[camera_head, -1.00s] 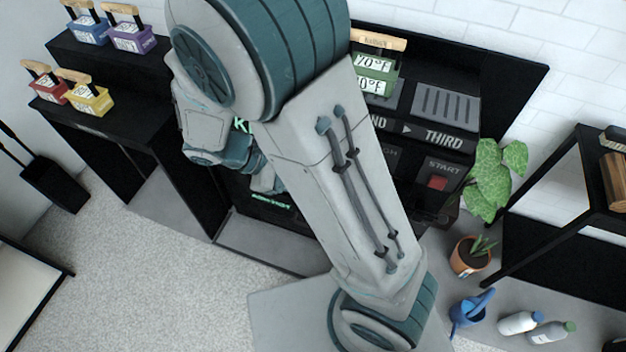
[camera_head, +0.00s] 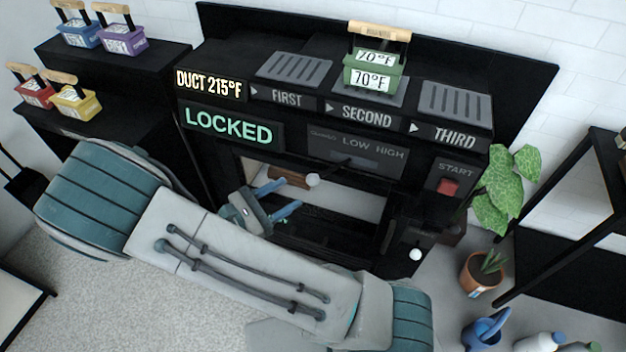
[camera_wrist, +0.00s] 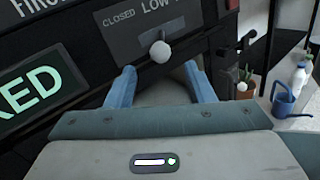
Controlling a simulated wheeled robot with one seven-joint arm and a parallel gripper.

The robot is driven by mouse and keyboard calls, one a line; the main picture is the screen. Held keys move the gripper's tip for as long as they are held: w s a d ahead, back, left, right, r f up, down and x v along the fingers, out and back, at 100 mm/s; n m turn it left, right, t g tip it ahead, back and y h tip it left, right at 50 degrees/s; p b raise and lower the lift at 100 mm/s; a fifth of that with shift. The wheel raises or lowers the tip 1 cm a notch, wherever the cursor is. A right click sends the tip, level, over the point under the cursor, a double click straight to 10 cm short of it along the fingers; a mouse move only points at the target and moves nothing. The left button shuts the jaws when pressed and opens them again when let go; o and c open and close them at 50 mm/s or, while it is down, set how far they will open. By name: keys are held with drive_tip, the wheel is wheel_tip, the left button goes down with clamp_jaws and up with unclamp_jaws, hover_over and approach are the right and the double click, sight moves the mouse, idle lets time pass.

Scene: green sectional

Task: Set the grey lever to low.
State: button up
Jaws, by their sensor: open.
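The grey lever ends in a pale round knob (camera_head: 313,180), which stands out from the front of the black machine (camera_head: 225,155). Its dark shaft runs up to a grey panel (camera_head: 385,158) marked CLOSED, LOW and HIGH. The exact lever setting is hard to tell. My gripper (camera_head: 281,198) is open and empty, just left of and below the knob. In the wrist view the knob (camera_wrist: 160,51) appears beyond and between the blue fingertips of my gripper (camera_wrist: 160,77), with the fingers apart from it.
A lit LOCKED sign (camera_head: 228,127) and a red START button (camera_head: 449,187) flank the panel. A green basket (camera_head: 372,80) sits on top at SECOND. Another pale knob (camera_head: 415,254) is lower right. Plants (camera_head: 500,185) and a blue watering can (camera_head: 484,333) stand at right.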

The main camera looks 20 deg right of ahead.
sight(308, 183)
drive_tip(key=b+x, duration=0.1)
drive_tip(key=x, duration=0.7)
drive_tip(key=shift+w+d, duration=0.15)
drive_tip(key=shift+d, duration=0.15)
clamp_jaws()
